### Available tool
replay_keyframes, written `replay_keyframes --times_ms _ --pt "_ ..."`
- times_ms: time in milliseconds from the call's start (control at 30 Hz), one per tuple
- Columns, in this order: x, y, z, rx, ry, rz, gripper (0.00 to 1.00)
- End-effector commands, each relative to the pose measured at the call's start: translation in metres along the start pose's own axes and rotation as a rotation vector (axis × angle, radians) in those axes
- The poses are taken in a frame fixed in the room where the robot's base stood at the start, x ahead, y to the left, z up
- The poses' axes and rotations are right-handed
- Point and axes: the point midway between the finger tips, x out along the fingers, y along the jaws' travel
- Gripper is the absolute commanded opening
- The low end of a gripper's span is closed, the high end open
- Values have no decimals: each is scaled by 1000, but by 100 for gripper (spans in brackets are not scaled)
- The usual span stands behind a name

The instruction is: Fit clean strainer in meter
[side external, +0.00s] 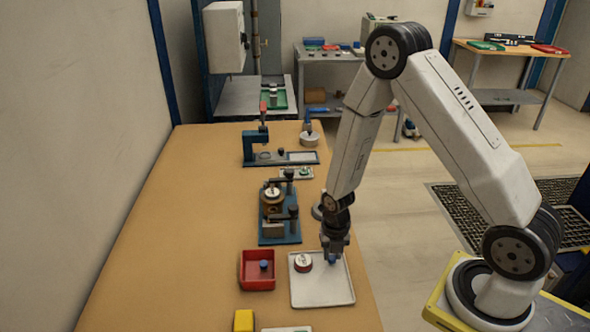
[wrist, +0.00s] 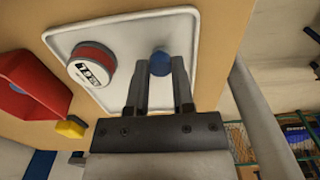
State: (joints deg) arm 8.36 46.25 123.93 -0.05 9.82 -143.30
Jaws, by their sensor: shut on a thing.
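My gripper (side external: 333,256) is low over the white tray (side external: 322,293), shut on a small part with a round blue top (wrist: 160,63). The blue top shows between the fingertips in the wrist view; the rest of the part is hidden, so I cannot tell if it is a strainer or if it touches the tray. A brass-coloured meter body (side external: 272,208) with a pale disc on top sits in a blue fixture (side external: 278,240) farther back. Another blue-topped part (side external: 264,265) lies in the red bin (side external: 257,284).
A round red part with a white printed face (side external: 303,260) lies on the tray, left of my gripper. A yellow block (side external: 243,320) is near the front. A blue press with a red handle (side external: 255,147) stands behind the fixture. The left side of the bench (side external: 170,240) is clear.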

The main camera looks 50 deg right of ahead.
Motion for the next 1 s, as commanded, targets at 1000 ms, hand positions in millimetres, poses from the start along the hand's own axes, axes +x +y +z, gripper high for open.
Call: replay_keyframes --times_ms 1000 --pt "-18 0 0 0 0 0 0"
